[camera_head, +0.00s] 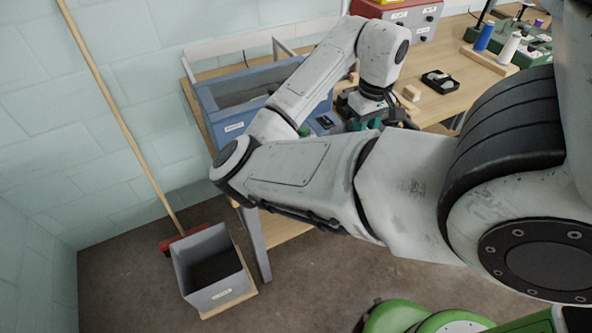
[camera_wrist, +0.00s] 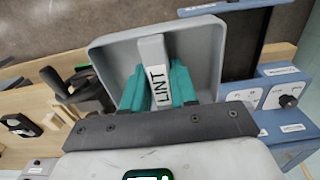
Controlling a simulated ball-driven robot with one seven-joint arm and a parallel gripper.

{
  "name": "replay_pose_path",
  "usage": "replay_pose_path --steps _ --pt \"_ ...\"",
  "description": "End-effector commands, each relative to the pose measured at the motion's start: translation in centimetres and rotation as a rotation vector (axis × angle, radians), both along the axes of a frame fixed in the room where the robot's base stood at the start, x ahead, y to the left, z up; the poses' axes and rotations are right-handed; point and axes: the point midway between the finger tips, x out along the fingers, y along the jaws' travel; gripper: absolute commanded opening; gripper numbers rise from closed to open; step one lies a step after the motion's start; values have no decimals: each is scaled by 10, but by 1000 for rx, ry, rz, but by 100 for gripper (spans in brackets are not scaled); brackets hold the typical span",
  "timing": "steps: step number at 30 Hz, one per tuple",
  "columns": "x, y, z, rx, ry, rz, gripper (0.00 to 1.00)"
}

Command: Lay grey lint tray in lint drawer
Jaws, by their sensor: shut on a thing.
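The grey lint tray (camera_wrist: 103,55) fills the upper middle of the wrist view, a shallow pan with raised rims. My gripper (camera_wrist: 158,82) has its teal fingers shut on the tray's upright grip, which bears a LINT label. In the head view my arm hides most of the gripper and the tray. A blue open-topped box (camera_head: 206,103) with a dark inside stands on the bench, left of my gripper. In the wrist view a dark-floored compartment with a blue-grey rim (camera_wrist: 262,50) lies right of the tray; I cannot tell whether it is the lint drawer.
A blue control panel with knobs (camera_wrist: 285,90) is close at right in the wrist view. The wooden bench (camera_head: 457,72) also holds a small black tray (camera_head: 438,81), spools (camera_head: 485,36) and a red-and-grey cabinet (camera_head: 412,15). A grey bin (camera_head: 226,291) and a broom (camera_head: 122,115) stand left.

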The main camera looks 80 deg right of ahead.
Motion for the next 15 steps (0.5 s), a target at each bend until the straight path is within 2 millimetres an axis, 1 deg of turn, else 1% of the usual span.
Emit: replay_pose_path --steps 2,5,14,15 --pt "7 3 -4 1 2 4 0" --pt "23 9 -12 1 2 9 0" --pt "87 33 -42 0 3 10 0" --pt "93 35 -49 4 0 9 0"
